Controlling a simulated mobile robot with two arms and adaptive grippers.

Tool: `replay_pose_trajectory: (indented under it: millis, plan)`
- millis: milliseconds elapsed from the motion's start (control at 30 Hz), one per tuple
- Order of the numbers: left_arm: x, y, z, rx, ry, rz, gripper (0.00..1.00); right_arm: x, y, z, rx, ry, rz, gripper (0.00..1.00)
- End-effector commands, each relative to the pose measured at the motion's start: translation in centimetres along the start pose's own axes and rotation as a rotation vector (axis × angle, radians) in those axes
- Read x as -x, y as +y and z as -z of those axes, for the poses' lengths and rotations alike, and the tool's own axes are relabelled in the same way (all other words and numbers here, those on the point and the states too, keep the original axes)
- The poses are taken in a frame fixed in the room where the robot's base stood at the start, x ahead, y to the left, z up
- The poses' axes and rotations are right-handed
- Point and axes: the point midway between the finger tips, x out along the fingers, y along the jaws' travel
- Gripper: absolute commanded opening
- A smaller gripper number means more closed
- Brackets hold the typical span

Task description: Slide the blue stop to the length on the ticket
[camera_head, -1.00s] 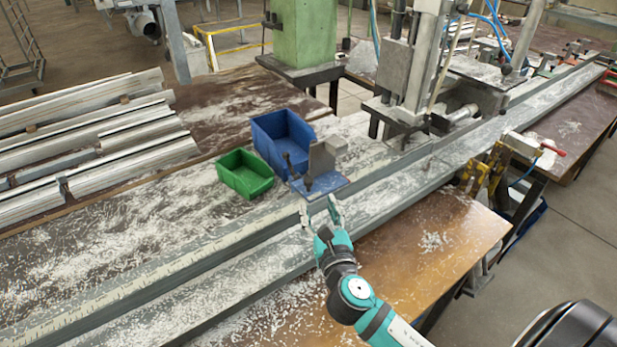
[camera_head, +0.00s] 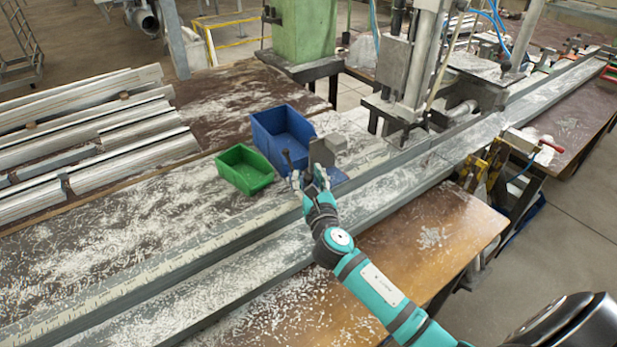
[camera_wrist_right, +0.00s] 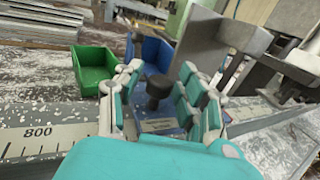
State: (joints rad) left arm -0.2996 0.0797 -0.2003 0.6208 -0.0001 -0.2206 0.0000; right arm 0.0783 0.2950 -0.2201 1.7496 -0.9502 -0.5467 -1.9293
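The blue stop (camera_head: 338,177) sits on the scale rail beside the bins, with an upright grey metal block and a black knob. In the right wrist view its blue base (camera_wrist_right: 160,126) and black knob (camera_wrist_right: 158,88) show between my fingers. My right gripper (camera_head: 308,179) is at the stop, and its fingers (camera_wrist_right: 158,74) are open on either side of the knob, with visible gaps. No ticket can be made out. My left gripper is out of view.
A green bin (camera_head: 245,170) and a blue bin (camera_head: 283,137) stand just behind the stop. Metal profiles (camera_head: 90,140) lie at the left. A machine column (camera_head: 420,65) stands over the rail at the right. Yellow clamps (camera_head: 490,165) sit at the bench's front edge. White chips litter the bench.

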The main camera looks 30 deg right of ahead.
Motion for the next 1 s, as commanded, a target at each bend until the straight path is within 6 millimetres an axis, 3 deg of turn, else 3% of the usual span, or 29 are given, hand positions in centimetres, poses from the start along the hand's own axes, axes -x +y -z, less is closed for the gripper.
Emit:
replay_pose_trajectory:
  millis: [33, 267, 1000]
  plan:
    - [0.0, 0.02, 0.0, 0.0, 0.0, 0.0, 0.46, 0.01, 0.0, 0.01, 0.0, 0.0, 0.0, 0.3]
    - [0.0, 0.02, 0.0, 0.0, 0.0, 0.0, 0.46, 0.03, 0.01, 0.0, 0.0, 0.0, 0.0, 0.0]
    - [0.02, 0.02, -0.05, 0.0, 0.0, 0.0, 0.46, 0.13, -0.09, 0.3, 0.002, 0.006, 0.002, 0.0]
